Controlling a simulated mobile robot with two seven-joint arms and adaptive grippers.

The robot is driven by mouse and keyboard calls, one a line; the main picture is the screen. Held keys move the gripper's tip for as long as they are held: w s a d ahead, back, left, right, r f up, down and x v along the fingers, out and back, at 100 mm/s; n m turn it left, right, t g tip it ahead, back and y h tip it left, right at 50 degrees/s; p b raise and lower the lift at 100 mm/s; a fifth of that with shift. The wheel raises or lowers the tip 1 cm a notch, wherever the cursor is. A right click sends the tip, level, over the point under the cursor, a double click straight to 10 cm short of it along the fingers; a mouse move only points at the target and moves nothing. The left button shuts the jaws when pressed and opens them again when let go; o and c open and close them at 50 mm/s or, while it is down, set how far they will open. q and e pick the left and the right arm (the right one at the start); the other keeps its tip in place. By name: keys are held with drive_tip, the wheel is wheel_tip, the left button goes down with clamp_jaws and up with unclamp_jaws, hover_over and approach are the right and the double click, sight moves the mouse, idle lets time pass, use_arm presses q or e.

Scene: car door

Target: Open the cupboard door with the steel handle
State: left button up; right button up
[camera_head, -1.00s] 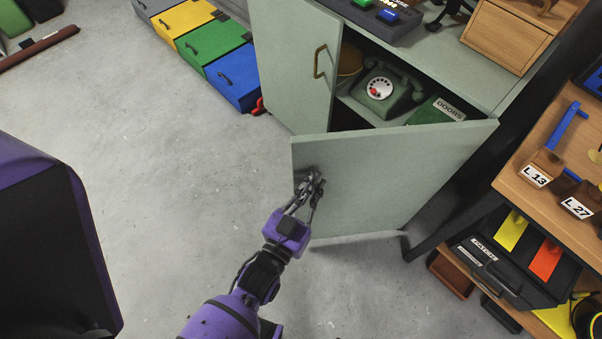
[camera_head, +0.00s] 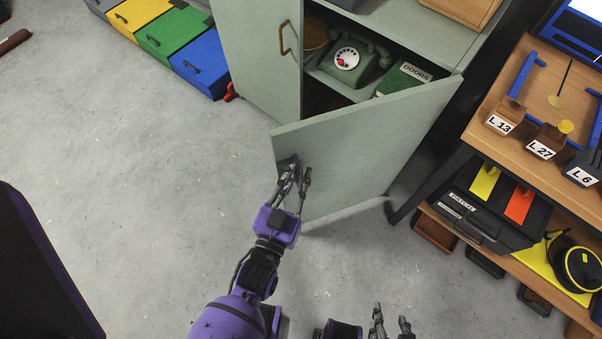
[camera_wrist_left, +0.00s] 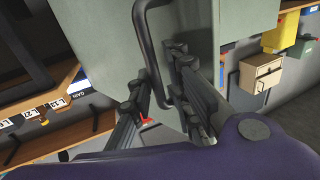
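The cupboard door (camera_head: 365,145) stands swung well open from the pale green cupboard, hinged on its right. Its dark metal handle (camera_wrist_left: 147,45) shows in the left wrist view, running down between my left gripper's fingers. My left gripper (camera_head: 297,172) is at the door's outer face near its free edge. Its fingers are spread to either side of the handle, with gaps showing. In the head view the handle is mostly hidden by the fingers. My right gripper (camera_head: 391,318) is open and empty at the bottom edge, apart from the door.
The other cupboard door (camera_head: 258,60) has a brass handle (camera_head: 287,37) and is shut or nearly so. A green telephone (camera_head: 352,62) sits inside. A wooden workbench (camera_head: 477,128) stands close on the right. Coloured drawer boxes (camera_head: 165,38) line the back left.

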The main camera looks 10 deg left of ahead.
use_arm(q)
drive_tip(key=shift+o, duration=0.7)
drive_tip(key=shift+d, duration=0.15)
drive_tip(key=s+a, duration=0.1)
drive_tip(key=s, duration=0.6)
drive_tip(key=shift+s+a, duration=0.15)
drive_tip(key=shift+s, duration=0.1)
